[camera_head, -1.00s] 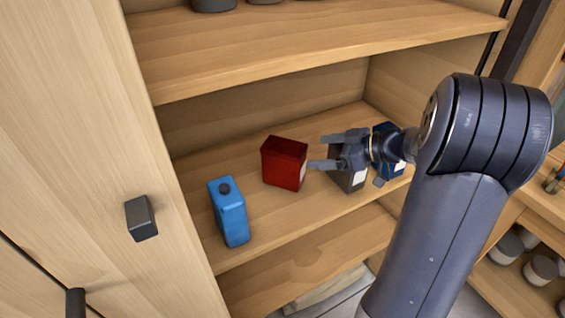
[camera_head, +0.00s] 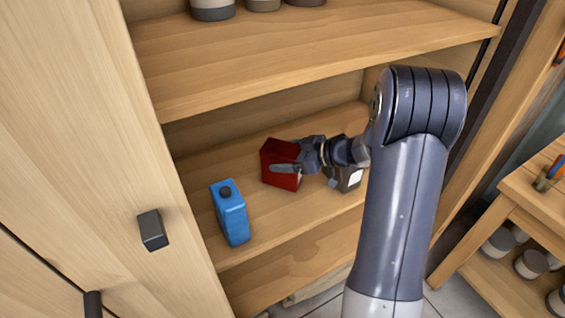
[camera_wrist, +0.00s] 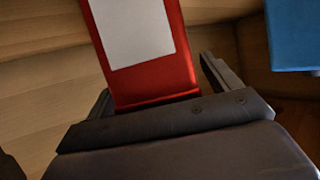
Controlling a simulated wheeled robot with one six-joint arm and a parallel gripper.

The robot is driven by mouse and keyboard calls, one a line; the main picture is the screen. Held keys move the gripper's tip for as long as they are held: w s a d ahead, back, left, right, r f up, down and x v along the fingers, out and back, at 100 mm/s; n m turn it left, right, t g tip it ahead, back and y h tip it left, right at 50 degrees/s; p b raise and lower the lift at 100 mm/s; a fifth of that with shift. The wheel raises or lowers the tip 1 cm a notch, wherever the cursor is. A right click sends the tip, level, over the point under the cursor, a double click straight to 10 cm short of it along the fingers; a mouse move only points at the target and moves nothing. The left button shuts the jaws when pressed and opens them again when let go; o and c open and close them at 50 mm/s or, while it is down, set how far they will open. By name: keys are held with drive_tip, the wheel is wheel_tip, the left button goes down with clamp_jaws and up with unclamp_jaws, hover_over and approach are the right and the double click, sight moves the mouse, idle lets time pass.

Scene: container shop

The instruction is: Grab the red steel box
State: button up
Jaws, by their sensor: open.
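The red steel box (camera_head: 278,163) stands on the middle shelf of the wooden cabinet. In the wrist view the red box (camera_wrist: 183,55) shows a white label and lies between the two fingers. My gripper (camera_head: 285,157) is open around the box, with one finger on each side of it. The near finger crosses the box's front in the head view; the far one is partly hidden. I cannot tell whether either finger touches the box.
A blue canister (camera_head: 231,212) with a dark cap stands left of the red box; its blue side shows in the wrist view (camera_wrist: 294,35). A dark box with a white label (camera_head: 346,178) stands to the right, partly behind my arm. Shelf boards (camera_head: 300,70) lie above and below.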

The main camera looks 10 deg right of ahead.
drive_tip(key=c, duration=1.4)
drive_tip(key=shift+c, duration=0.4)
drive_tip(key=shift+r, duration=0.15)
